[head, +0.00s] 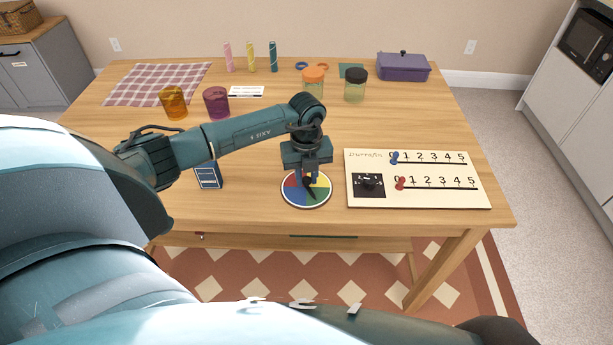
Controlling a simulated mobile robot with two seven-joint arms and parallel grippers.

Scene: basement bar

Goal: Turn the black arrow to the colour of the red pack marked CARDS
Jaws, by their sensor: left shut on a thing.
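A round spinner disc (289,199) lies near the table's front edge, with red, yellow, green and blue sectors in a white rim. My left gripper (309,181) points down over its middle, shut on the black arrow (311,192). The arrow's visible end points toward the front, over the green sector; the rest is hidden by the fingers. The card pack (208,176) stands left of the disc and looks blue, not red; its lettering is too small to read. My right gripper is not in view.
A scoreboard (420,197) with blue and red pegs lies right of the disc. Orange (173,103) and purple (216,103) cups, two lidded jars (355,86) and a purple box (403,67) stand farther back. The wood between is mostly clear.

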